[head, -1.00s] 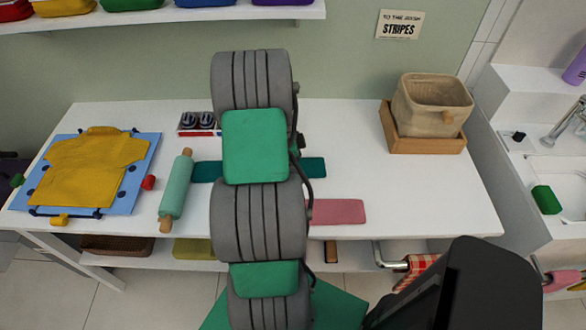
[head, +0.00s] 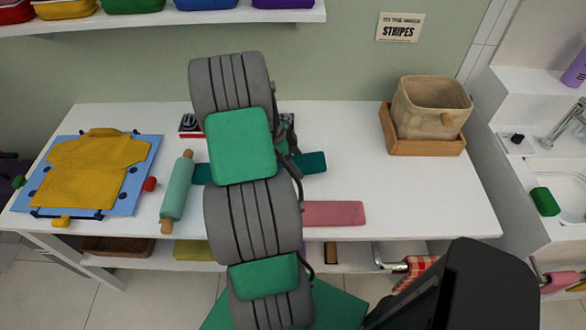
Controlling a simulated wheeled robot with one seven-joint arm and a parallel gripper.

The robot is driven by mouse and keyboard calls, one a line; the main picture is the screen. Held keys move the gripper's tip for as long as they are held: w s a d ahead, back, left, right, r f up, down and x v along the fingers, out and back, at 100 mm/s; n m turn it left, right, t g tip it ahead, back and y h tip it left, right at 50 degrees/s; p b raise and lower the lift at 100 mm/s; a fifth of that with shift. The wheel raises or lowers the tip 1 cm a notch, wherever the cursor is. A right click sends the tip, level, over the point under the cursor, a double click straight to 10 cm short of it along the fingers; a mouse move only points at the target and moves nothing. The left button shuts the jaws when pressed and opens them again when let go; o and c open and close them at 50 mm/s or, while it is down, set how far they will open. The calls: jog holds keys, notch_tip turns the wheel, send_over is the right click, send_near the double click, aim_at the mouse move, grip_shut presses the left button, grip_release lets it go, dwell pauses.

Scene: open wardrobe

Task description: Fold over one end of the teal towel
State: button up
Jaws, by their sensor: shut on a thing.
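The teal towel (head: 312,162) lies on the white table as a narrow strip running left to right. Its right end shows to the right of my arm, and its left end shows to the left, close to the green rolling pin. My arm covers the towel's middle. My gripper is hidden behind my own arm, so I cannot see its fingers or whether they touch the towel.
The rolling pin (head: 177,190) lies left of the towel. A pink cloth (head: 334,213) lies nearer the front edge. A yellow shirt (head: 88,172) lies on a blue board (head: 140,160) at left. A basket (head: 430,105) stands at back right. The table's right part is clear.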

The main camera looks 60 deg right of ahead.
aim_at(302, 162)
jog(key=shift+r, duration=0.2)
jog(key=shift+w+a+r+g+h+p, duration=0.15)
jog(key=shift+w+r+g+h+p, duration=0.1)
jog(key=shift+r+g, duration=0.25)
jog(key=shift+w+a+r+g+h+p, duration=0.1)
jog(key=shift+w+r+g+h+p, duration=0.15)
jog(key=shift+r+g, duration=0.25)
jog(key=shift+r, duration=0.2)
jog(key=shift+w+a+r+g+h+p, duration=0.25)
jog(key=shift+w+r+g+h, duration=0.1)
jog(key=shift+r+g, duration=0.2)
jog(key=shift+w+a+r+g+h+p, duration=0.2)
jog(key=shift+w+r+g+h, duration=0.15)
jog(key=shift+r+g, duration=0.15)
jog(key=shift+s, duration=0.1)
